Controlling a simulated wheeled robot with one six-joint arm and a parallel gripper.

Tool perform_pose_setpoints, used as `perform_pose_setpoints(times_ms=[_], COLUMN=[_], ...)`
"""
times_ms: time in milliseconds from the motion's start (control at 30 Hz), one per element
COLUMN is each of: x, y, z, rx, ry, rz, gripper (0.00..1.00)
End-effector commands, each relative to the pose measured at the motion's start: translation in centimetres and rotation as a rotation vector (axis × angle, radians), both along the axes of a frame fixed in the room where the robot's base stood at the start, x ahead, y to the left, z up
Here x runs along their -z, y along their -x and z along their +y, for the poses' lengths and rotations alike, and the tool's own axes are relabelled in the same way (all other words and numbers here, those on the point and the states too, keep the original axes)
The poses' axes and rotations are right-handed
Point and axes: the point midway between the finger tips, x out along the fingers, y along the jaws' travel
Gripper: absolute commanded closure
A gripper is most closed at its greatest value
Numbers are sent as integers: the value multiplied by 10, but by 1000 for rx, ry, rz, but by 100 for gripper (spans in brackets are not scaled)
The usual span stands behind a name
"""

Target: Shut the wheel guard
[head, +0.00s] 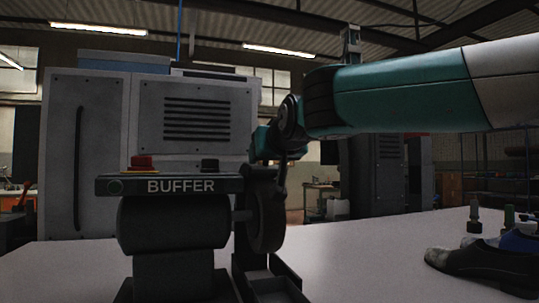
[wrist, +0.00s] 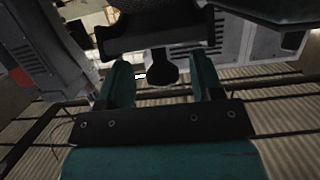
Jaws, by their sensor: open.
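The buffer (head: 181,186) stands on the table at centre left, with its name plate on top and a dark wheel (head: 266,222) on its right side. A dark part over the wheel looks like the wheel guard (head: 260,174); its exact angle is hard to make out. My gripper reaches in from the right, just above the wheel, partly hidden by my wrist. In the wrist view my gripper (wrist: 160,84) is open. A dark rounded tab (wrist: 162,68), apparently part of the guard, shows between its two teal fingers. I cannot tell whether they touch it.
A red button (head: 142,161) and a black knob (head: 210,165) sit on top of the buffer. Dark shoes (head: 470,264) and small bottles (head: 474,221) stand at the right of the pale table (head: 370,250). A grey cabinet (head: 100,125) is behind.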

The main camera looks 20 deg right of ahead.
Motion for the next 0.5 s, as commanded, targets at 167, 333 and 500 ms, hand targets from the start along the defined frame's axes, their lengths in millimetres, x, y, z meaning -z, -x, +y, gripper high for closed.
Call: perform_pose_setpoints(times_ms=[167, 333, 500], x=[-4, -12, -24], y=[8, 38, 81], z=[1, 1, 2], rx=[-3, -6, -7], ry=[-1, -3, -2], rz=[-3, -6, -5], gripper=[40, 40, 40])
